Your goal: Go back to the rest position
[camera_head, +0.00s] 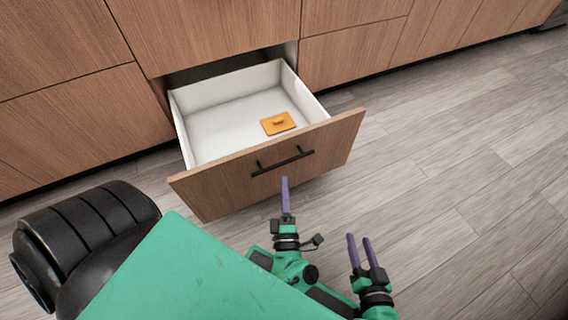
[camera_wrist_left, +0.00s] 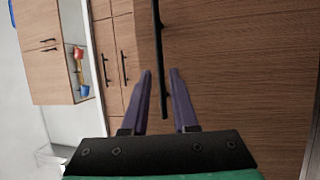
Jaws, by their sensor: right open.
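The wooden drawer (camera_head: 270,170) is pulled out, and its white inside (camera_head: 220,130) shows. An orange flat piece with a small knob (camera_head: 278,123) lies on the drawer floor. My left gripper (camera_head: 285,180) is in front of the drawer face, just below the black bar handle (camera_head: 283,160) in the head view. In the left wrist view my left gripper (camera_wrist_left: 161,72) has its purple fingers apart. The dark handle (camera_wrist_left: 158,40) shows between them, and I cannot tell whether they touch it. My right gripper (camera_head: 359,237) is open and empty over the floor, right of the left one.
Wooden cabinet fronts (camera_head: 60,130) run along the back. Grey plank floor (camera_head: 450,180) is clear to the right. In the left wrist view, an open niche (camera_wrist_left: 78,60) holds small red and blue items at the left.

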